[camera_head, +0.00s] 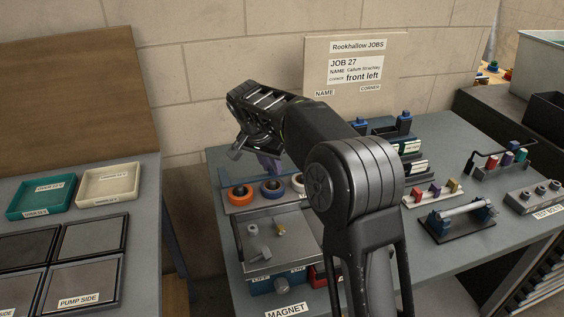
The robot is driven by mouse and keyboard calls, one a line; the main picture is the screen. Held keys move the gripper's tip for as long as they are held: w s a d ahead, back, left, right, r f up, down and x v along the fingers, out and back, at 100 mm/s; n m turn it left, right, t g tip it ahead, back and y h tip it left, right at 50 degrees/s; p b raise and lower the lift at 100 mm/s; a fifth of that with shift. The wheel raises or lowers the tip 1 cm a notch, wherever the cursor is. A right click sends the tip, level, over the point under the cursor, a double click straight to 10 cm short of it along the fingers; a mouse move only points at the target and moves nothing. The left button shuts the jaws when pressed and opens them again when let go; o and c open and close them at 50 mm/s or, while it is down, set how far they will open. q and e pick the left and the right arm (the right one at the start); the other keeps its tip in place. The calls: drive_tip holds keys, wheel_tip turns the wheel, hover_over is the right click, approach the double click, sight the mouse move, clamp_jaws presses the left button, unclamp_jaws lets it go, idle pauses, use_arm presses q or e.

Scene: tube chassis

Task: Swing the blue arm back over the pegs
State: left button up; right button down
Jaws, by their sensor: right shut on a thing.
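My right gripper (262,153) hangs at the back of the bench, above the row of rings. How the blue arm lies over the pegs cannot be told. My left gripper is not in view.
A grey tray (282,249) with small metal parts sits in front of the rings, near a MAGNET label (286,309). My right arm hides the bench middle. Coloured fixtures (431,193) stand to the right. A teal tray (41,197) and a cream tray (108,184) lie on the left table.

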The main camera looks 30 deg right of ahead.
drive_tip(key=shift+s+a+m, duration=0.2)
drive_tip(key=shift+s+m, duration=0.05)
drive_tip(key=shift+m, duration=0.05)
drive_tip(key=shift+f, duration=0.1)
drive_tip(key=c, duration=1.3)
unclamp_jaws()
drive_tip(key=v, duration=0.8)
